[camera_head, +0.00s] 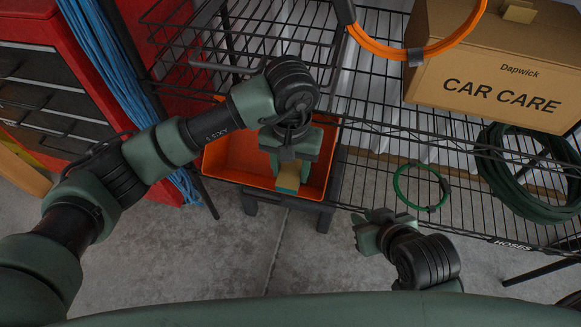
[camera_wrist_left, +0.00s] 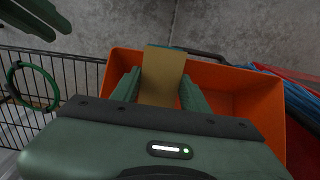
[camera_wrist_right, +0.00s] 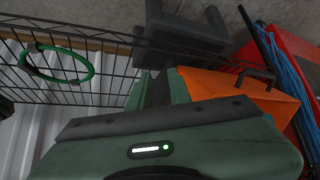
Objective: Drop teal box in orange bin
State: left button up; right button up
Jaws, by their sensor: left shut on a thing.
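My left gripper (camera_head: 288,172) is shut on the teal box (camera_head: 290,179), which shows a teal side and a tan face. The gripper holds it over the front part of the orange bin (camera_head: 232,160), near the front rim. In the left wrist view the box's tan face (camera_wrist_left: 163,76) stands between the fingers, with the bin (camera_wrist_left: 250,100) behind and around it. Whether the box touches the bin is unclear. My right gripper (camera_head: 364,232) is empty, apart from the bin, below the shelf's front edge; its fingers look spread in the right wrist view (camera_wrist_right: 158,88).
A wire shelf (camera_head: 440,135) spans the right, holding a Car Care carton (camera_head: 490,70) and coiled hoses. A green ring (camera_head: 421,187) hangs near my right gripper. A red cabinet (camera_head: 60,100) and blue cords (camera_head: 115,70) stand at left. The front floor is clear.

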pick_arm(q)
jog(key=o, duration=1.5)
jog(key=shift+c, duration=0.2)
jog(key=shift+r, duration=0.3)
notch_tip(320, 180, up, 6)
jog(key=shift+r+p, duration=0.15)
jog(key=shift+p, duration=0.5)
jog(key=shift+r, duration=0.45)
pick_arm(e)
jog(key=s+d+f+g, duration=0.2)
jog(key=s+g, duration=0.1)
jog(key=s, duration=0.3)
jog(key=shift+s+f+g+h, duration=0.2)
jog(key=shift+s+g+h, duration=0.1)
jog(key=shift+h, duration=0.1)
